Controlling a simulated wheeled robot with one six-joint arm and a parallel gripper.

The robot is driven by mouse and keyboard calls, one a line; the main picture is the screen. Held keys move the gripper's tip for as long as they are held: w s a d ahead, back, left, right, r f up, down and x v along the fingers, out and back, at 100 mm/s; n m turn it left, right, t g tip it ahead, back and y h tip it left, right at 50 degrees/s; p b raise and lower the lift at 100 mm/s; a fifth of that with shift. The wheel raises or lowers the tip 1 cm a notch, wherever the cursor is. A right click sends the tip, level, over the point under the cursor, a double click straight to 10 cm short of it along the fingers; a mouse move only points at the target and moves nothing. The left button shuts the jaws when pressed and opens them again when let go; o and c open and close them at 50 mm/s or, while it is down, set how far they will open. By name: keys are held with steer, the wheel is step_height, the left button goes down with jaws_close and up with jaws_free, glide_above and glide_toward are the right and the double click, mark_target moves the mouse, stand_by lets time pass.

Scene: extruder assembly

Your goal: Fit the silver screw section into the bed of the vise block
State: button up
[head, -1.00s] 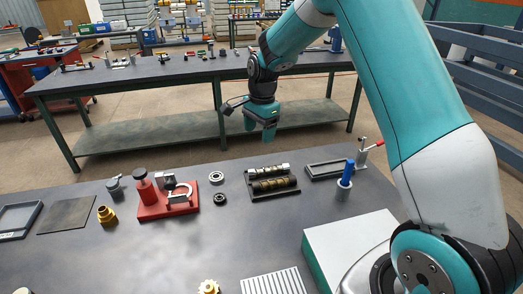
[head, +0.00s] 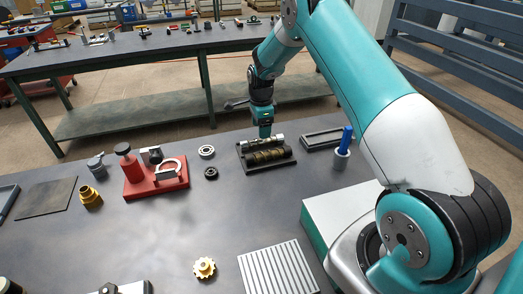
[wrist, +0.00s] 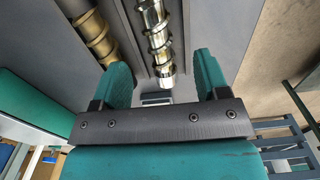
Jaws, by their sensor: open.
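The silver screw section (head: 276,138) lies in the far groove of a dark tray (head: 276,167), beside a bronze screw section (head: 268,157). In the wrist view the silver screw (wrist: 156,38) runs up the picture, its near end between my open fingers, and the bronze screw (wrist: 97,38) is to the left. My gripper (head: 265,135) is open and empty at the tray's far side, over the silver screw; I cannot tell if it touches. In the wrist view its fingers (wrist: 163,72) straddle the screw's line. The red vise block (head: 157,182) stands to the left, with a silver clamp frame.
Two bearing rings (head: 207,152) lie between vise and tray. A blue-handled tool in a cup (head: 342,155) and an empty dark tray (head: 322,138) are right of the screw tray. A brass fitting (head: 90,196) is left of the vise. The middle front table is mostly clear.

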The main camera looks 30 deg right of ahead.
mark_target(262, 142)
steer(key=f+b, duration=0.1)
steer(key=f, duration=0.1)
steer(key=f+b, duration=0.2)
steer(key=f, duration=0.1)
steer(key=shift+s+d+f, duration=0.15)
steer(key=shift+d+f, duration=0.1)
steer(key=shift+f, duration=0.05)
steer(key=shift+r, duration=0.15)
jaws_close()
steer(key=shift+r, duration=0.1)
